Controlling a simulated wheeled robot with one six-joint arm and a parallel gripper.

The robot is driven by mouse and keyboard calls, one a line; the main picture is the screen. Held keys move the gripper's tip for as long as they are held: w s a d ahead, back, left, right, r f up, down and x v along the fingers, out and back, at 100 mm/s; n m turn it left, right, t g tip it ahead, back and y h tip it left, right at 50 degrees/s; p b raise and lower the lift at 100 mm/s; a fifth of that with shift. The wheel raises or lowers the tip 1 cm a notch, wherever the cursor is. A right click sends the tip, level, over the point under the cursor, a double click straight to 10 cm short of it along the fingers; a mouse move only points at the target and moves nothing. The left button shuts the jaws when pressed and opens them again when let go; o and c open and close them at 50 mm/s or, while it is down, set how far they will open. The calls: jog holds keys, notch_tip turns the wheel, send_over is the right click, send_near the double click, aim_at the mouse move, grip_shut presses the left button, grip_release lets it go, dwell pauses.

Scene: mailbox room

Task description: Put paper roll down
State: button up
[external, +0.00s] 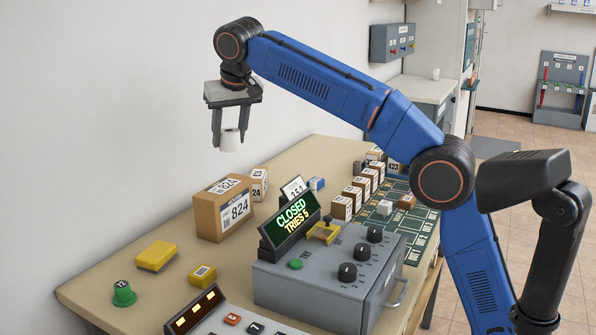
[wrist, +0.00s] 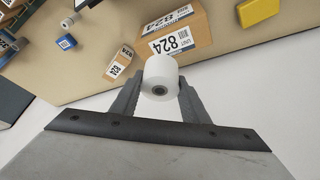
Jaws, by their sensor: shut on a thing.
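A white paper roll (external: 230,140) is held between the two fingers of my gripper (external: 229,132), up in the air above the back left of the table. In the wrist view the roll (wrist: 160,78) shows its round end with a dark core, and the fingers of my gripper (wrist: 160,90) close on its sides. The roll is apart from the table (external: 130,265). A cardboard box labelled 824 (external: 222,208) stands on the table below it. The same box (wrist: 173,27) lies behind the roll in the wrist view.
A grey control box (external: 325,285) with knobs and a screen reading CLOSED, TRIES 5 (external: 290,220) stands mid-table. A yellow block (external: 156,256) and green knob (external: 123,293) are at left. Several small boxes (external: 360,190) stand on the green mat. Bare tabletop lies around the yellow block.

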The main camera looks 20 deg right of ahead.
aim_at(226, 143)
jog(key=shift+w+a+n, duration=0.2)
jog(key=shift+a+n, duration=0.1)
jog(key=shift+a, duration=0.25)
jog(key=shift+w+a+n, duration=0.15)
jog(key=shift+a+n, duration=0.15)
jog(key=shift+a, duration=0.25)
jog(key=shift+f, duration=4.85)
jog(key=shift+f, duration=0.15)
jog(key=o, duration=1.1)
jog(key=v, duration=1.2)
jog(key=shift+w+d, duration=0.15)
